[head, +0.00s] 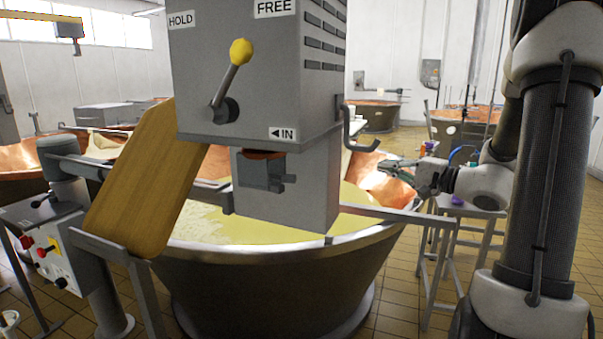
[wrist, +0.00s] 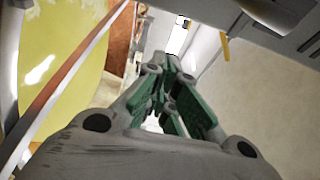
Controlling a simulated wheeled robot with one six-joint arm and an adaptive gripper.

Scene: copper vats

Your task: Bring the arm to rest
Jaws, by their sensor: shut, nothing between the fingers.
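My arm (head: 545,170) stands at the right of the head view, its upper links vertical and its wrist bent towards the left. My gripper (head: 392,170) points left, above the right rim of the big copper vat and right of the grey machine box. In the wrist view my gripper (wrist: 168,75) shows its green-padded fingers drawn together at the tips, with nothing between them.
The grey machine box (head: 255,80) has a yellow-knobbed lever (head: 240,52) and a hook (head: 360,140) near my gripper. The vat (head: 270,285) holds yellowish liquid. A metal rail (head: 385,213) crosses below my gripper. A wooden board (head: 150,180) leans at the left.

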